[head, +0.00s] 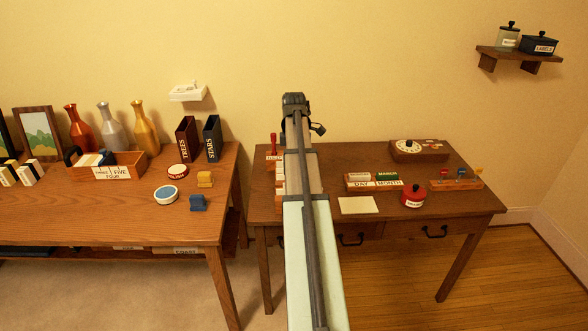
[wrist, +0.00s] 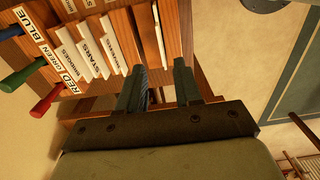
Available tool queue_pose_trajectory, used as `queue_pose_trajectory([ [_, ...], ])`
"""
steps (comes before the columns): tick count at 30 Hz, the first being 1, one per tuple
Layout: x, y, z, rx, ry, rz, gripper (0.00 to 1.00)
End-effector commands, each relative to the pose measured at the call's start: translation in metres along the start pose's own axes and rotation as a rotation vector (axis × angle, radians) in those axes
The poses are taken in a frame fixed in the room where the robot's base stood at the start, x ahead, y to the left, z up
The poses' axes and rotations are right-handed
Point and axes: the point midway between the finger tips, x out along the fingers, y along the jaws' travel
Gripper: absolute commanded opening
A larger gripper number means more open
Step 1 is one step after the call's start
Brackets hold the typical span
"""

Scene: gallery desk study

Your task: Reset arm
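My arm rises through the middle of the head view, over the left part of the right-hand desk (head: 330,168). My gripper (head: 294,98) is at its far end, small and dark against the wall. In the wrist view, the two fingers of my gripper (wrist: 160,84) stand apart with a clear gap. Nothing is seen held between them. Beyond the fingers is a wooden rack (wrist: 172,30) with white labelled cards (wrist: 90,48), some reading BRIDGES and STARS. My arm hides part of the rack's area in the head view.
Red, green and blue pegs (wrist: 22,78) stick out by the rack. A red pot (head: 414,196), cream card (head: 358,205), day-month blocks (head: 374,182) and dial box (head: 420,150) stand right of my arm. The left desk (head: 130,215) holds vases and boxes.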

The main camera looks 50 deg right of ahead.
Motion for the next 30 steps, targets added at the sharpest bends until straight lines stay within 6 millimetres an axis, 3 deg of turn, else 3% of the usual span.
queue_pose_trajectory([
  [6,-0.011,0.0,0.0,0.0,0.0,-0.001,0.34],
  [24,-0.01,-0.001,-0.001,0.001,0.0,-0.001,0.34],
  [28,0.001,-0.008,-0.016,0.019,-0.004,-0.009,0.34],
  [30,0.015,-0.017,-0.034,0.044,-0.009,-0.019,0.34],
])
